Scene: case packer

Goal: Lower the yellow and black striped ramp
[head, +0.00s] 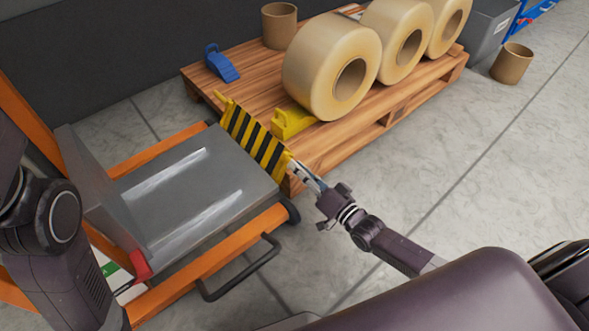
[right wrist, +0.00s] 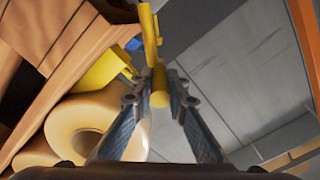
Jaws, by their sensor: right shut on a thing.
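The yellow and black striped ramp (head: 255,142) stands raised and tilted at the pallet-side edge of the grey cart platform (head: 190,190). My right gripper (head: 294,168) is at the ramp's near right end and is shut on it. In the right wrist view, my right gripper (right wrist: 160,100) has its two fingers on either side of a yellow bar-like part of the ramp (right wrist: 151,35). The fingers hide some of this part. My left arm shows at the left of the head view, but its gripper is out of view.
A wooden pallet (head: 349,144) lies just beyond the ramp. It carries large tan rolls (head: 310,70), a yellow block (head: 292,122), a blue wedge-like item (head: 221,64) and a brown tube (head: 279,27). The cart has an orange frame (head: 215,262). Open floor lies to the right.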

